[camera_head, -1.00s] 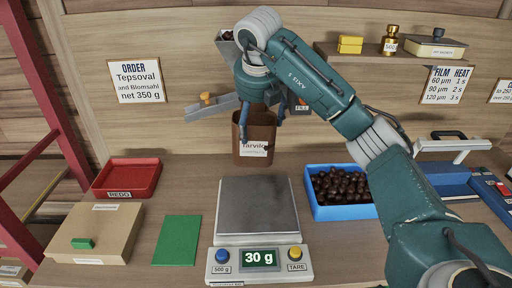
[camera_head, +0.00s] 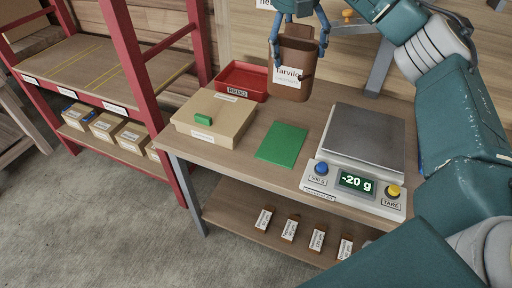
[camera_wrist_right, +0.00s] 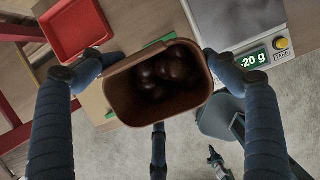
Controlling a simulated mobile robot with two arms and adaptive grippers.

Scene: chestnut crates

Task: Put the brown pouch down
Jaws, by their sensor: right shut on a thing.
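The brown pouch (camera_head: 291,85) is open at the top and bears a white label reading "Tarvilo". My right gripper (camera_head: 300,56) is shut on it, one finger on each side, and holds it upright. In the head view it appears just right of the red REDO tray (camera_head: 243,80) and beyond the green mat (camera_head: 282,145); its height above the bench is hard to tell. In the right wrist view the pouch (camera_wrist_right: 125,100) shows several dark round chestnuts inside, between the two fingers. My left gripper is not in view.
The scale (camera_head: 365,135) stands right of the mat, its plate empty and display at -20 g. A cardboard box (camera_head: 215,118) with a green handle sits left of the mat. The mat is bare. A red rack (camera_head: 150,90) stands left of the bench.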

